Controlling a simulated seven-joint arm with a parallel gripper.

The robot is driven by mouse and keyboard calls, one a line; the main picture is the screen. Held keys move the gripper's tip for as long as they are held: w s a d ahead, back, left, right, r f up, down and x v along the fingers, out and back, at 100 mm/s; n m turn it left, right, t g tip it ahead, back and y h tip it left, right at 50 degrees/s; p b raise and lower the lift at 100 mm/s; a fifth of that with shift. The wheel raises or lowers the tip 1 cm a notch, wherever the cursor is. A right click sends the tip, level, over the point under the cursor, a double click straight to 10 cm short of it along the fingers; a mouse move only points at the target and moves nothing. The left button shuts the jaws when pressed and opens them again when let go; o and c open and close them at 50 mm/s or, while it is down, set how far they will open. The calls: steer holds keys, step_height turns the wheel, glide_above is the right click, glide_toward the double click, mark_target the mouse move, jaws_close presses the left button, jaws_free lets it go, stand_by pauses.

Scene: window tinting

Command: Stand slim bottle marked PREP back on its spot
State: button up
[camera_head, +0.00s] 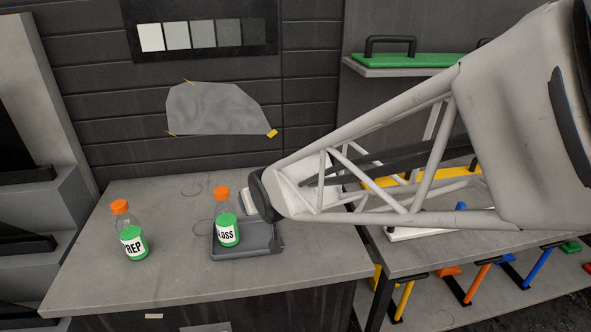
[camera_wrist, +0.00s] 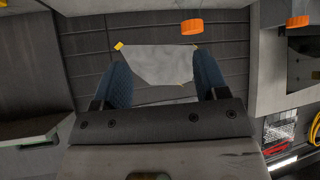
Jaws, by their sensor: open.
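The slim bottle marked PREP, its label partly turned away so "REP" shows (camera_head: 131,240), stands upright on the left of the grey bench, with an orange cap and green liquid. A similar bottle reading "LOSS" (camera_head: 227,232) stands upright in a dark grey tray (camera_head: 262,247). My gripper's two blue fingers (camera_wrist: 164,78) are apart with nothing between them, facing the wall in the wrist view. Two orange caps show at its top edge. In the head view my arm crosses the right side, and the fingers cannot be made out. Which spot is PREP's I cannot tell.
Faint rings (camera_head: 191,188) mark the bench (camera_head: 170,277) behind and between the bottles. A grey film sheet (camera_head: 215,108) is taped to the wall. Bare bench lies between PREP and the tray. Coloured tools stand on the rack (camera_head: 480,272) at right.

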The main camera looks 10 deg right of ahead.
steer(key=s+d+r+m+g+h, duration=0.1)
steer(key=s+d+m+g, duration=0.1)
steer(key=s+d, duration=0.5)
steer(key=s+d+r+m+g+h, duration=0.1)
steer(key=s+d+g, duration=0.4)
steer(key=s, duration=1.1)
steer(key=d+r, duration=0.1)
steer(key=d, duration=0.2)
steer(key=shift+d+m+h, duration=0.25)
steer(key=shift+m+h, duration=0.15)
